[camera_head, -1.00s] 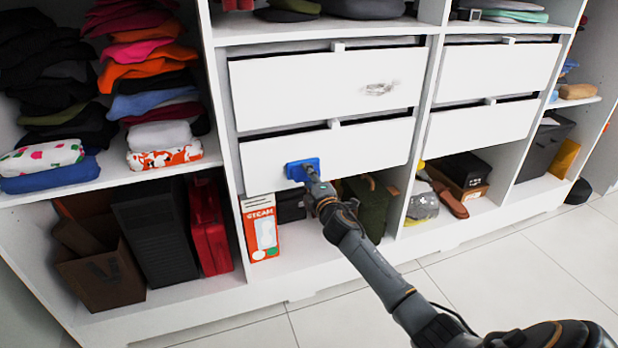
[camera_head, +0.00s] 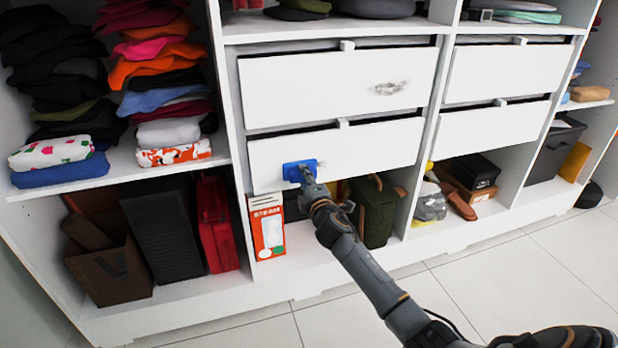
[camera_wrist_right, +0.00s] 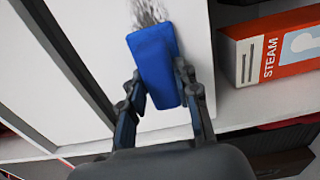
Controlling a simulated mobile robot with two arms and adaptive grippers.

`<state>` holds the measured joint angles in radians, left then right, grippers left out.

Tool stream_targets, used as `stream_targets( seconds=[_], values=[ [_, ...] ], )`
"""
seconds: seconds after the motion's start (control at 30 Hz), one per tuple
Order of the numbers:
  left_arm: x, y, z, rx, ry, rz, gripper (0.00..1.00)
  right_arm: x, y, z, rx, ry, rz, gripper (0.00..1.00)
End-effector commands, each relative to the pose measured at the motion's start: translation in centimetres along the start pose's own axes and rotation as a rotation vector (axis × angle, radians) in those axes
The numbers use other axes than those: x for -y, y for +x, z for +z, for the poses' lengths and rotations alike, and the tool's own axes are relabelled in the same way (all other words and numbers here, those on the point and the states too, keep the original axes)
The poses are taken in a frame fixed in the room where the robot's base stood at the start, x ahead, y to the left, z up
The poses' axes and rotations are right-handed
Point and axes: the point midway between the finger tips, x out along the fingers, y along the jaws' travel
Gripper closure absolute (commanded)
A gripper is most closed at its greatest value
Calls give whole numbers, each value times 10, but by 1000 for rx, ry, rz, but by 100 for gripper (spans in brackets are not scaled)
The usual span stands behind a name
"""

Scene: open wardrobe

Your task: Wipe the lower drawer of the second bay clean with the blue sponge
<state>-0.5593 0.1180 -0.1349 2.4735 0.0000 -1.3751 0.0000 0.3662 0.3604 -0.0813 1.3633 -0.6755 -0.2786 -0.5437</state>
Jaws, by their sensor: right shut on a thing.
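The blue sponge (camera_head: 298,171) is against the white front of the lower drawer (camera_head: 375,147) in the second bay, near its lower left part. My right gripper (camera_head: 307,180) is shut on the sponge. The right wrist view shows the sponge (camera_wrist_right: 155,62) between the two dark fingers of the right gripper (camera_wrist_right: 160,82). A grey scribbled smudge (camera_wrist_right: 150,10) shows on the white drawer front just beyond the sponge. The drawer is closed or nearly so, with a dark gap along its top.
The upper drawer (camera_head: 320,85) above carries another grey mark (camera_head: 390,88). Below stand an orange and white steam box (camera_head: 267,230) and a green bag (camera_head: 375,215), close under my right arm. Folded clothes (camera_head: 165,85) fill the left bay. The tiled floor (camera_head: 510,270) in front is clear.

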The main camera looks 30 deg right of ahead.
Motion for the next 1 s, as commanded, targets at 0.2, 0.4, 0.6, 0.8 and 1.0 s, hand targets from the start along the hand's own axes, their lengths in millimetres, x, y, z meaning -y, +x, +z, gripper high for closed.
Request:
stream_targets(
  seconds=[0.2,0.4,0.6,0.8,1.0],
  values=[
    [-1,2,-6,-35,1,2,60,-1,1,-19,-2,3,2,100],
    [-3,3,-14,-72,3,6,60,-1,1,-28,-1,1,2,100],
    [-4,4,-21,-106,4,8,60,-1,1,-38,-1,1,2,100],
    [-3,3,-20,-88,4,5,60,-2,1,-30,1,-1,1,100],
    [0,-1,1,6,0,-1,60,-2,2,-14,2,-2,0,100]
  ],
)
